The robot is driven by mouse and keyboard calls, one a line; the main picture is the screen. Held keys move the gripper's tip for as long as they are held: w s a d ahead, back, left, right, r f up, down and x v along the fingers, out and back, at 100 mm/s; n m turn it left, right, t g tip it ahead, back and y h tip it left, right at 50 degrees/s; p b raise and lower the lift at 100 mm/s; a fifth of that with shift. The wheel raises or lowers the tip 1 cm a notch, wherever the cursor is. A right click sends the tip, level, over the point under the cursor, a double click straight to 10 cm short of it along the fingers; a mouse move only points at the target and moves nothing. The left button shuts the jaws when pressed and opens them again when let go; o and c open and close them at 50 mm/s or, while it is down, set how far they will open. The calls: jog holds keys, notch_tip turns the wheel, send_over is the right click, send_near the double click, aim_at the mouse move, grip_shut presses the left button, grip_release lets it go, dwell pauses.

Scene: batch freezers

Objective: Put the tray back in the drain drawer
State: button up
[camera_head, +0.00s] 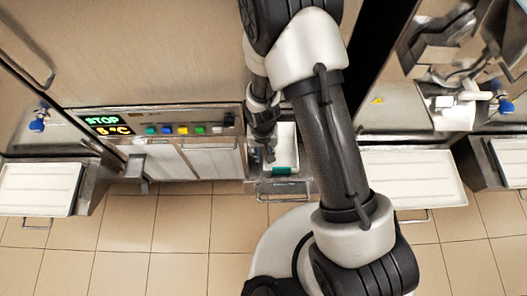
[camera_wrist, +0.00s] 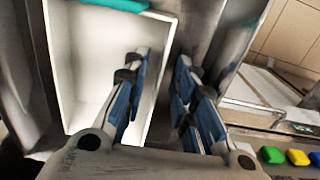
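The white tray (camera_head: 287,138) with a green-teal front piece (camera_head: 283,171) is at the pulled-out metal drain drawer (camera_head: 268,190), low on the machine front. My arm hides part of both, so I cannot tell whether the tray is fully seated. My gripper (camera_head: 268,155) points down at the tray's left side. In the wrist view the white tray (camera_wrist: 85,60) fills the left half, and my gripper (camera_wrist: 162,58) is open. Its blue-padded fingers lie on either side of the tray's side wall, with a gap visible between them. Contact is unclear.
A control panel with coloured buttons (camera_head: 183,130) and a lit STOP display (camera_head: 103,122) is left of the drawer. White-topped shelves stand at left (camera_head: 38,187) and right (camera_head: 412,178). Tiled floor in front is clear.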

jog(key=s+d+r+t+p, duration=0.1)
jog(key=d+r+p, duration=0.15)
jog(key=r, duration=1.35)
jog(key=s+d+r+t+p, duration=0.1)
jog(key=d+r, duration=0.3)
jog(key=r, duration=1.2)
jog(key=s+d+r+t, duration=0.2)
jog(key=s+d+r, duration=0.3)
jog(key=s+r, duration=0.5)
jog(key=s, duration=0.2)
jog(key=shift+s+d+r+t, duration=0.15)
jog(key=shift+s+d+t, duration=0.05)
jog(key=shift+s+t, duration=0.1)
